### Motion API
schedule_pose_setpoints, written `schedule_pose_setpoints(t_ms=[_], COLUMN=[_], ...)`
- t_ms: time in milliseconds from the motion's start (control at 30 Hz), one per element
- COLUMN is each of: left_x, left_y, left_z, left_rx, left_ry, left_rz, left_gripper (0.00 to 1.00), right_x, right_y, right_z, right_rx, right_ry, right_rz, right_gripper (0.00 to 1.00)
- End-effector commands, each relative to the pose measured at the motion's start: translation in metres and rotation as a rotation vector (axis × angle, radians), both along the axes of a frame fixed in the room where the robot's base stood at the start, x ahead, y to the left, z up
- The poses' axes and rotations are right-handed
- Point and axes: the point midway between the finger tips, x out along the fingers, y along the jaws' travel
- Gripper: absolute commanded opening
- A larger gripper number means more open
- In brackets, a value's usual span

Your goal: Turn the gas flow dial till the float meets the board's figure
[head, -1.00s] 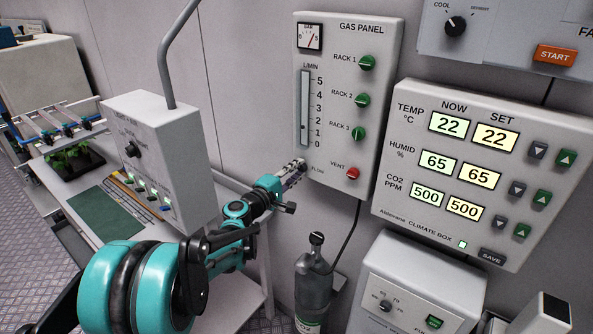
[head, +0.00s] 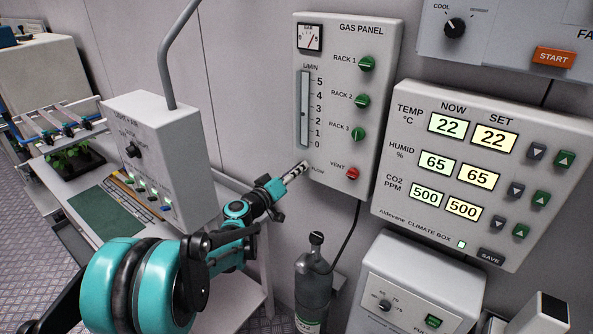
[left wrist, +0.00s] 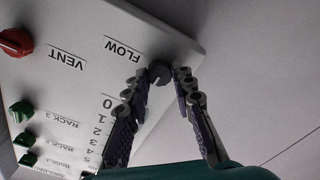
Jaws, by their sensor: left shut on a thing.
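The gas panel (head: 378,85) is on the wall, with a vertical L/MIN flow tube (head: 304,92) marked 0 to 5. A small dark float (head: 303,115) shows in the tube, at about 2; its exact reading is too small to tell. The dark flow dial (left wrist: 160,73) is at the panel's lower corner beside the FLOW label. My left gripper (head: 300,169) is shut on the dial; in the left wrist view its fingertips (left wrist: 158,76) stand on either side of it. In the head view the fingers hide the dial. My right gripper is out of view.
Green rack knobs (head: 362,101) and a red vent knob (head: 352,173) are on the same panel. The climate box (head: 468,225) is to the right, showing 22, 65 and 500. A gas cylinder (head: 314,280) stands below. A grey control box (head: 160,165) stands left of my arm.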

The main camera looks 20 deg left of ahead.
Motion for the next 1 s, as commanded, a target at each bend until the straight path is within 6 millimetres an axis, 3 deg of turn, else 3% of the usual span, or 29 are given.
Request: schedule_pose_setpoints(t_ms=[1000], left_x=[-0.0011], left_y=[-0.0021], left_z=[-0.0008], left_rx=[0.902], left_ry=[-0.327], left_rz=[-0.002], left_gripper=[0.0], right_x=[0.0], right_y=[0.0], right_z=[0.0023], right_rx=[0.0], right_ry=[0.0], right_rz=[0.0], right_gripper=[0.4])
